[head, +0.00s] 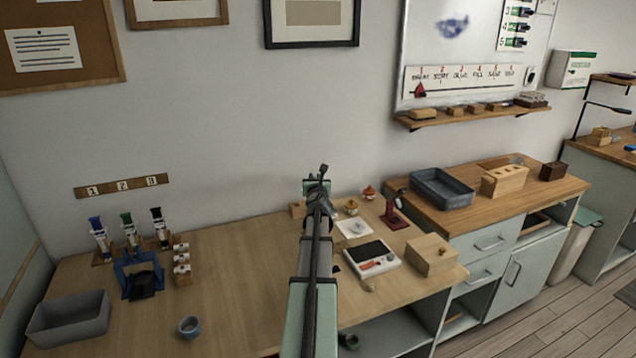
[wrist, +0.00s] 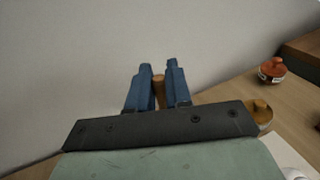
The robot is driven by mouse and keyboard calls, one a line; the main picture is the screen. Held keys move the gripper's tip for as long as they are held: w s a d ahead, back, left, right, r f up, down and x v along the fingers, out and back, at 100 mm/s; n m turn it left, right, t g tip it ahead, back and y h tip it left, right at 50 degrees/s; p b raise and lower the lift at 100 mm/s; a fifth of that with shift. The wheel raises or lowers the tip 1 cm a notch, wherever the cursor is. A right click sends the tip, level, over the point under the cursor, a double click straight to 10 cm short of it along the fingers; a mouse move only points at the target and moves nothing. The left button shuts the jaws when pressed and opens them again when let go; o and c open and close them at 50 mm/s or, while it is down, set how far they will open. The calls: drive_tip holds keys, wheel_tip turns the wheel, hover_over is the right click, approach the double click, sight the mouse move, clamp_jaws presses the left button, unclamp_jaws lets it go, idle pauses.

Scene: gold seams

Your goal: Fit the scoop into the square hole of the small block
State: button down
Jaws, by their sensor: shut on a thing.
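My gripper (wrist: 159,68) has its two blue fingers shut on a slim tan wooden piece (wrist: 160,94), seen between them in the wrist view. It looks like the scoop's handle; the rest of the scoop is hidden. In the head view my arm reaches over the table towards the wall and hides the fingertips. A small wooden block (head: 298,209) shows on the table at the back, just left of my arm, partly covered by it. Its square hole cannot be made out.
A wooden-lidded jar (head: 351,208), a red-topped jar (head: 369,192) and a dark red stand (head: 393,214) stand right of my arm. A white scale (head: 386,268) and larger wooden block (head: 431,256) are nearer.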

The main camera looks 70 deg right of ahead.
drive_tip(key=n+t+y, duration=0.2)
drive_tip(key=n+t, duration=0.1)
hover_over(304, 208)
drive_tip(key=d, duration=0.2)
drive_tip(key=w+a+r+n+t+y, duration=0.2)
drive_tip(key=w+r+n+t, duration=0.1)
drive_tip(key=shift+r+t, duration=0.15)
drive_tip(key=shift+t, duration=0.15)
drive_tip(key=shift+f, duration=2.25)
drive_tip(key=shift+f, duration=2.85)
idle(1.5)
